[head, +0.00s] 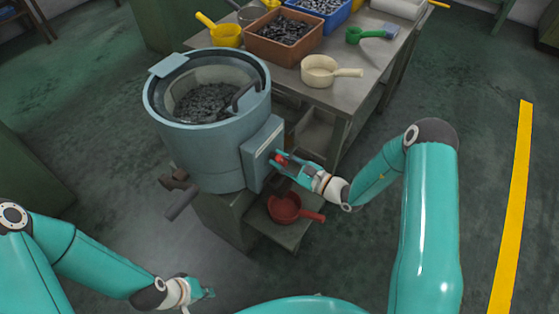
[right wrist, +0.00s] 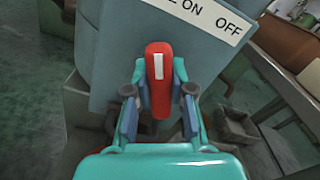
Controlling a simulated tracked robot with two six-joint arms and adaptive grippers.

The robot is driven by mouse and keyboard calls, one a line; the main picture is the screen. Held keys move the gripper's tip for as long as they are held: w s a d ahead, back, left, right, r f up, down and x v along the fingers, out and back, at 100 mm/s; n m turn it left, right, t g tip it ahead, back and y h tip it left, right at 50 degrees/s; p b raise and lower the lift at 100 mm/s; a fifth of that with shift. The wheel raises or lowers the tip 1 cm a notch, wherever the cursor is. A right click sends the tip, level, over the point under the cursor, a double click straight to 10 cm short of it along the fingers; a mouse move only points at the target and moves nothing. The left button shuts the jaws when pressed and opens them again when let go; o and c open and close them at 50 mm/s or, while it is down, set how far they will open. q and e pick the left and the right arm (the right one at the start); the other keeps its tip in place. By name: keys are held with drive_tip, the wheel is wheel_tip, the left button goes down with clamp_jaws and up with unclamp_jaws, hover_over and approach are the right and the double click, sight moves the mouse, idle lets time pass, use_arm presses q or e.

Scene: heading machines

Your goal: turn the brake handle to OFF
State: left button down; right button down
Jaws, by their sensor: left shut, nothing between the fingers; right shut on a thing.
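The brake handle (right wrist: 158,62) is red with a white stripe, on the blue-grey control box below a white label (right wrist: 205,18) that reads ON and OFF. In the right wrist view it stands about upright, left of the word OFF. In the head view its red part (head: 281,159) shows on the box (head: 257,153) at the side of the round machine (head: 205,140). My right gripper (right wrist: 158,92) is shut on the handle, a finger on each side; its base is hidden. My left gripper (head: 207,293) is shut and empty, low at the front, away from the machine.
A red scoop (head: 284,207) lies on a low shelf below the box. A table (head: 345,95) behind holds an orange-brown bin (head: 284,50), a blue bin (head: 318,20) and several scoops. The drum holds dark metal parts. Open floor lies to the right.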

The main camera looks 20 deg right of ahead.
drive_tip(key=m, duration=0.6)
drive_tip(key=shift+f, duration=0.15)
drive_tip(key=m, duration=0.6)
drive_tip(key=shift+d+f, duration=0.1)
drive_tip(key=shift+d, duration=0.1)
idle(0.4)
drive_tip(key=c, duration=1)
unclamp_jaws()
drive_tip(key=shift+w, duration=0.1)
drive_tip(key=shift+c, duration=0.2)
drive_tip(key=shift+o, duration=0.2)
drive_tip(key=shift+d, duration=0.1)
drive_tip(key=v, duration=1.2)
